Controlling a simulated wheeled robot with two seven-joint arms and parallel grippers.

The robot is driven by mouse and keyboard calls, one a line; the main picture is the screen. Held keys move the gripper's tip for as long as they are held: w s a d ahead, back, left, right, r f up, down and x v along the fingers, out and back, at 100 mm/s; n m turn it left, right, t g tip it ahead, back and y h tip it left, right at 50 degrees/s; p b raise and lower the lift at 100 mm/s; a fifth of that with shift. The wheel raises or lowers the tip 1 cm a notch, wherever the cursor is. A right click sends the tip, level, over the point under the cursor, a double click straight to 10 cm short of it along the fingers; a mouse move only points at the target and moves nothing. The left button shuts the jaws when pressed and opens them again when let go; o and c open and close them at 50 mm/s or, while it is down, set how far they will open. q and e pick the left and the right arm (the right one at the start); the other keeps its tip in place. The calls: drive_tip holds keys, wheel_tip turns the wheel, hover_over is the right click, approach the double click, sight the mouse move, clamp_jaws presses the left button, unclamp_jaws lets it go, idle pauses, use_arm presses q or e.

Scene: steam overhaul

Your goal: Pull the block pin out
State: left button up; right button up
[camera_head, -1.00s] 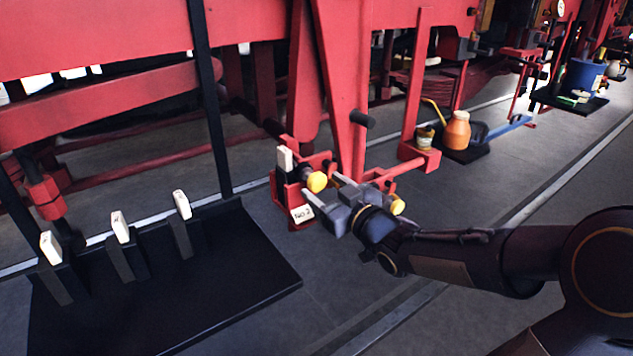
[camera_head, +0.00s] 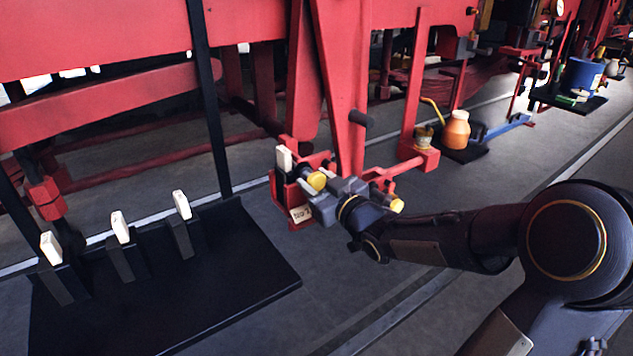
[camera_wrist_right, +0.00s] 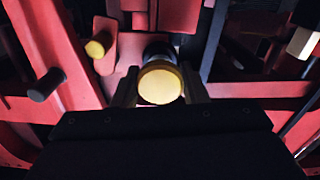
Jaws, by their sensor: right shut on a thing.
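The block pin shows its round yellow head (camera_head: 317,181) at the front of a red bracket (camera_head: 283,190) under the red frame. In the right wrist view the yellow head (camera_wrist_right: 160,83) faces the camera, with a dark collar behind it. My right gripper (camera_head: 323,184) is shut on the pin, one finger on each side of the head (camera_wrist_right: 160,92). The pin's shaft is hidden, so I cannot tell how deep it sits. My left gripper is not in view.
A second yellow knob (camera_head: 397,206) sits right of my gripper; a yellow knob (camera_wrist_right: 97,48) also shows in the wrist view. A black tray (camera_head: 225,290) with white-topped stands lies left. An orange jug (camera_head: 456,131) stands behind. The floor in front is clear.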

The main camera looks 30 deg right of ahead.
drive_tip(key=s, duration=0.4)
drive_tip(key=shift+s+d+b, duration=0.2)
drive_tip(key=shift+s+b, duration=0.2)
clamp_jaws()
drive_tip(key=shift+f, duration=0.1)
drive_tip(key=o, duration=1)
unclamp_jaws()
drive_tip(key=shift+c, duration=0.2)
drive_tip(key=o, duration=0.3)
drive_tip(key=shift+s, duration=0.15)
drive_tip(key=s, duration=0.7)
drive_tip(key=shift+s+d, duration=0.3)
drive_tip(key=shift+s, duration=0.05)
